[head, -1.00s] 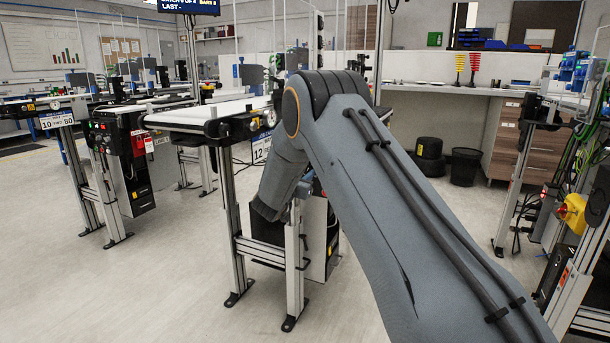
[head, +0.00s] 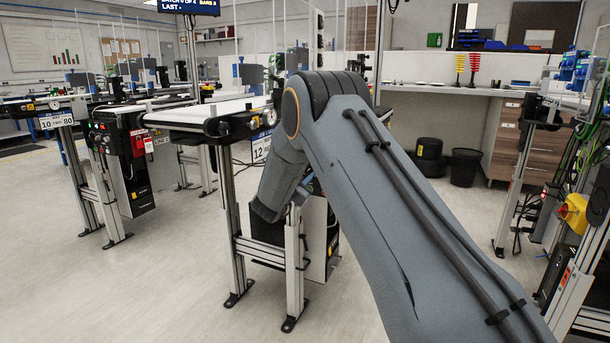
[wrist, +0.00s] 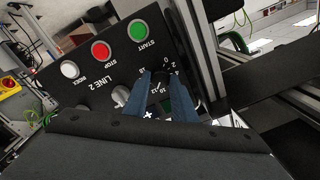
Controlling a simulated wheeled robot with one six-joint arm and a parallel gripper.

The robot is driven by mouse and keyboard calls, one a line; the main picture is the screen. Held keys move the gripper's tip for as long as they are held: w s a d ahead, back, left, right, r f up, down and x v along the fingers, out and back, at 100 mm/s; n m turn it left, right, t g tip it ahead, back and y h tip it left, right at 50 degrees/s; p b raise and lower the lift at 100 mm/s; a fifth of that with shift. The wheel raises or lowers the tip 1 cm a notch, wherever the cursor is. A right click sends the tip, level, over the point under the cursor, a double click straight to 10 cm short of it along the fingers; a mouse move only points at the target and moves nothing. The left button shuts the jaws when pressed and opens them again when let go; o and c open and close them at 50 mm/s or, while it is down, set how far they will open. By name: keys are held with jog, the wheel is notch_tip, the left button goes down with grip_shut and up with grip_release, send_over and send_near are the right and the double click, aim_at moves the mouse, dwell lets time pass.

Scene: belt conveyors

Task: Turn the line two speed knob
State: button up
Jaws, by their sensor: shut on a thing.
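The line two panel (wrist: 82,85) is a dark plate marked LINE 2 in the wrist view. It carries a green START button (wrist: 137,29), a red STOP button (wrist: 101,50) and a white INDEX button (wrist: 70,69). My gripper (wrist: 164,78) has its two blue fingers at the numbered dial right of the LINE 2 label, closed on the speed knob between them. The fingers hide most of the knob, and its pointer cannot be made out. In the head view my arm hides the gripper and the knob.
A grey round part (wrist: 121,94) sits on the panel just left of the fingers. A metal upright (wrist: 204,50) stands close on their right. In the head view a conveyor (head: 205,112) stands beyond my arm, with open floor (head: 165,275) at front left.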

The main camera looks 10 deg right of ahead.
dwell(0.3)
jog(key=o, duration=1)
jog(key=shift+o, duration=0.2)
jog(key=p+v, duration=0.1)
jog(key=v, duration=0.6)
jog(key=shift+s+a, duration=0.2)
jog(key=shift+s, duration=0.15)
